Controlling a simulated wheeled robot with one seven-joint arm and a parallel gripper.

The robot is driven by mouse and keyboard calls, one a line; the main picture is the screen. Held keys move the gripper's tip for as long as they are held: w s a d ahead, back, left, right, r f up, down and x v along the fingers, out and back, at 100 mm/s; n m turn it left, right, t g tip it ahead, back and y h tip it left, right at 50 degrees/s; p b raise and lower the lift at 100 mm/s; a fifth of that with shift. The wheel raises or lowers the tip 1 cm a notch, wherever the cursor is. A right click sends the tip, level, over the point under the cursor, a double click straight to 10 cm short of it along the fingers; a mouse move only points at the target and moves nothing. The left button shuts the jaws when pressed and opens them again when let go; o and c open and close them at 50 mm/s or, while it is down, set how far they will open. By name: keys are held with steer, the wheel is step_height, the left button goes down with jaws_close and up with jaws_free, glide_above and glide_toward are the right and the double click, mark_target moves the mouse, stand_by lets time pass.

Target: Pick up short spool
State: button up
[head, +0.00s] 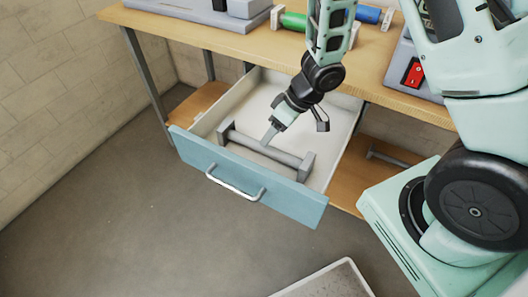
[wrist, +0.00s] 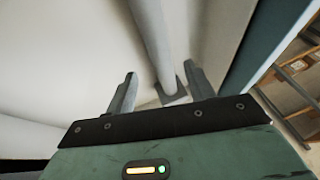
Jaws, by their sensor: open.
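A grey spool (head: 262,148), a bar with a square block at each end, lies in the open drawer (head: 340,125) along its blue front. It is probably the short spool; its length is hard to judge. My gripper (head: 269,136) reaches down into the drawer by the middle of the bar, on its inner side. In the wrist view the two fingers are apart, and my gripper (wrist: 160,70) has the grey bar (wrist: 152,40) and a square end plate (wrist: 172,94) showing in line with the gap. Nothing is visibly clamped. Contact cannot be told.
The drawer's blue front (head: 270,195) has a metal handle (head: 235,188). Above is a wooden tabletop (head: 240,42) with a green roll (head: 293,21) and a blue roll (head: 368,14). Another grey bar (head: 390,156) lies on the lower shelf at right. The floor at front left is clear.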

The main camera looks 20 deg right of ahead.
mark_target(264, 149)
steer(key=b+x, duration=0.1)
steer(key=x, duration=0.4)
steer(key=shift+w+a+f+b, duration=0.1)
steer(key=shift+a+f+b, duration=0.1)
steer(key=shift+a+b, duration=0.1)
steer(key=c, duration=1.1)
